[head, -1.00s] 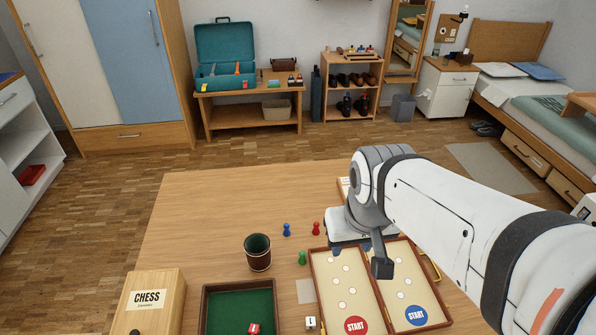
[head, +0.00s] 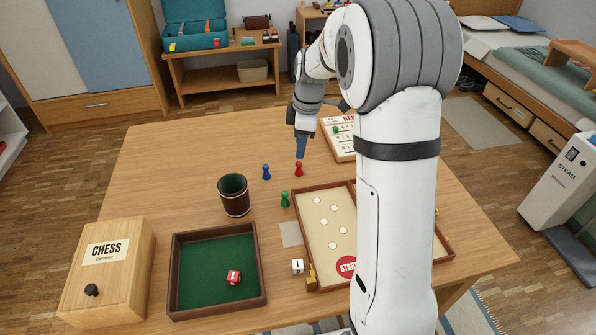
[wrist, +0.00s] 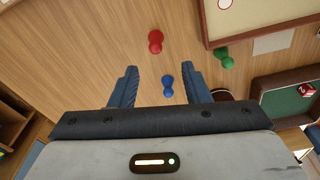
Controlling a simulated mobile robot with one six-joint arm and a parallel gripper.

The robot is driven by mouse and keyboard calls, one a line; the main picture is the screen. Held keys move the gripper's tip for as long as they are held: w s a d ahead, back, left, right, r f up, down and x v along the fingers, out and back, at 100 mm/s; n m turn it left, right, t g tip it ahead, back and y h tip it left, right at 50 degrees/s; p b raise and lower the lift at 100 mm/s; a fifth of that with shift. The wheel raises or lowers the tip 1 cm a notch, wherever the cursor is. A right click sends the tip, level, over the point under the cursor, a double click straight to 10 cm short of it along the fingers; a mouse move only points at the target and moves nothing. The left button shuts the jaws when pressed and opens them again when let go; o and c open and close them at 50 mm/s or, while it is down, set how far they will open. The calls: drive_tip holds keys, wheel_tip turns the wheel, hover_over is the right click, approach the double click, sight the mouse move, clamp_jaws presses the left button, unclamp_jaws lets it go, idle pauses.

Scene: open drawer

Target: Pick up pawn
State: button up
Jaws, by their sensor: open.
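Three pawns stand upright on the wooden table: a blue pawn (head: 266,172), a red pawn (head: 299,169) and a green pawn (head: 285,200). My gripper (head: 301,150) points down above the table, by the red pawn in the head view. In the wrist view my gripper (wrist: 161,73) is open and empty. There the blue pawn (wrist: 168,86) shows in the gap between the fingers, nearer the right one. The red pawn (wrist: 155,41) lies beyond the fingertips, and the green pawn (wrist: 224,58) is off to the right.
A dark dice cup (head: 233,197) stands near the blue pawn. A green-lined tray (head: 212,256) holds a red die. Bare table (head: 190,150) lies at the back left.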

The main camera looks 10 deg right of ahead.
sight(299, 162)
drive_tip(key=f, duration=0.5)
drive_tip(key=f+b, duration=0.1)
drive_tip(key=f, duration=0.2)
drive_tip(key=shift+w+a+f, duration=0.15)
drive_tip(key=shift+w+a, duration=0.05)
drive_tip(key=shift+w, duration=0.2)
clamp_jaws()
